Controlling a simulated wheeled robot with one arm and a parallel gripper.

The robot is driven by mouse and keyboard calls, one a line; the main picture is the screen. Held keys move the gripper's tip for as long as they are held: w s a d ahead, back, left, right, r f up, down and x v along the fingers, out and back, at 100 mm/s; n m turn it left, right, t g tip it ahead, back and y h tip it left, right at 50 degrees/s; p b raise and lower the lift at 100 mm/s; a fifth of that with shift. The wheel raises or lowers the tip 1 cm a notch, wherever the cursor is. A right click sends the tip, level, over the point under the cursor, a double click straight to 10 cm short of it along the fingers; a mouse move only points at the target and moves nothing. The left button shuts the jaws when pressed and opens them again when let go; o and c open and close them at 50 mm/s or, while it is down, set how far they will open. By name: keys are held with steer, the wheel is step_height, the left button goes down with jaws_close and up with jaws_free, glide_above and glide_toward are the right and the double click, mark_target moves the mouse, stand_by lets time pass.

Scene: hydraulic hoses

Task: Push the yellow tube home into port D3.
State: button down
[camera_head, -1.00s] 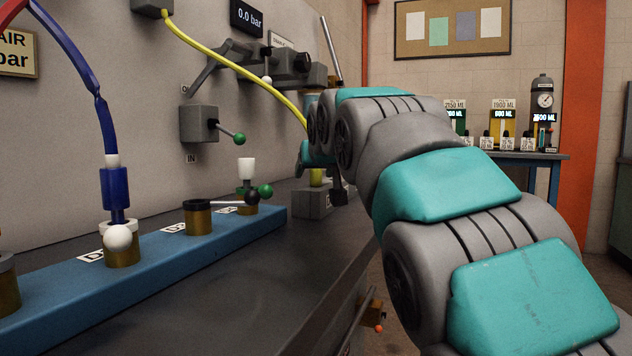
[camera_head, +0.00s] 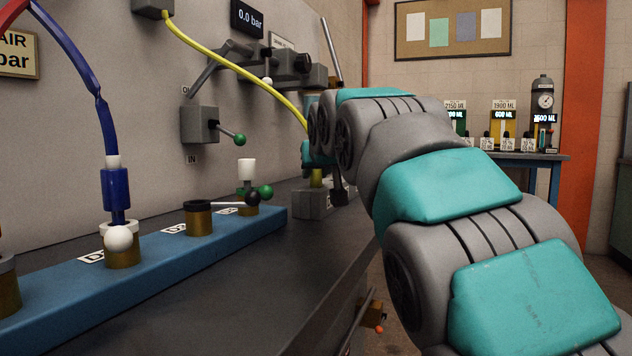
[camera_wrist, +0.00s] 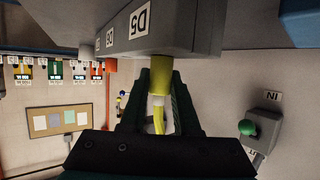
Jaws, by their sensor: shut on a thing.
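The yellow tube (camera_head: 240,68) runs from a grey wall box down to my gripper, which is mostly hidden by my arm in the head view. In the wrist view my gripper (camera_wrist: 158,100) is shut around the tube's end, near a pale collar (camera_wrist: 158,100). The yellow end piece (camera_wrist: 176,73) meets a grey port block (camera_wrist: 195,30). A tag on the block (camera_wrist: 140,22) looks like D5, though it is turned. The block (camera_head: 310,206) also shows in the head view, under a yellow part. How deep the end sits is hidden.
A blue rail (camera_head: 150,262) with brass ports stands at left, one holding a blue hose fitting (camera_head: 116,190). A wall valve (camera_head: 200,125) with a green knob is near the tube.

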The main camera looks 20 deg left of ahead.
steer(key=shift+r, duration=0.1)
steer(key=shift+a+r+p, duration=0.1)
steer(key=shift+r+p, duration=1)
steer(key=shift+r, duration=2.35)
step_height(320, 180, up, 3)
steer(key=shift+f+p, duration=0.2)
steer(key=shift+p, duration=0.85)
steer(key=shift+r, duration=0.15)
